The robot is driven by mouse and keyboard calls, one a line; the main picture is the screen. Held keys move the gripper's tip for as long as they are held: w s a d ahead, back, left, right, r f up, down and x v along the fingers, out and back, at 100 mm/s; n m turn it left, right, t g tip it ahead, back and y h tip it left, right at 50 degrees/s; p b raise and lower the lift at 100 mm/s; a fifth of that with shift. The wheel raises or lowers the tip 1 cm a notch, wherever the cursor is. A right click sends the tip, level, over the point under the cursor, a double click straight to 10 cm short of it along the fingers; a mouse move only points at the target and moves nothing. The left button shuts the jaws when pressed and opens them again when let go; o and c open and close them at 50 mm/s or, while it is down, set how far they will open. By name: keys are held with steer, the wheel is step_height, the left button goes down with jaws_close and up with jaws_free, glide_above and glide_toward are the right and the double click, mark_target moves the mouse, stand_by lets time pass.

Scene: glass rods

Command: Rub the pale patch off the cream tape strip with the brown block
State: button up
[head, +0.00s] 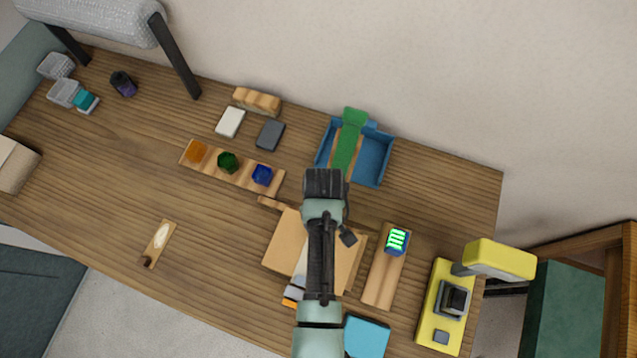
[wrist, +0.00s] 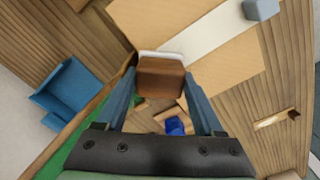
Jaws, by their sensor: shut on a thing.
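My gripper (wrist: 160,85) is shut on the brown block (wrist: 160,78), one finger on each side. The block has a whitish layer along its far edge. In the head view my gripper (head: 325,185) is between the blue tray and the tan board, and my arm hides the block. A small tan-cream strip (head: 149,256) with a pale oval patch (head: 161,236) and a dark bit at one end lies at the front left, well apart from my gripper. The strip also shows at the right of the wrist view (wrist: 275,118).
A tan board (head: 280,245) with a whitish band lies under my arm. A blue tray (head: 375,160) holds a green-topped piece (head: 350,135). A wooden rack (head: 212,173) bears orange, green and blue pieces. A yellow device (head: 440,310) stands right. The table around the strip is clear.

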steer(key=shift+w+d, duration=0.1)
steer(key=shift+w, duration=0.15)
step_height(320, 180, up, 2)
steer(key=shift+r+p, duration=0.2)
steer(key=shift+p, duration=1.05)
steer(key=shift+r, duration=1.8)
steer(key=shift+r, duration=1.5)
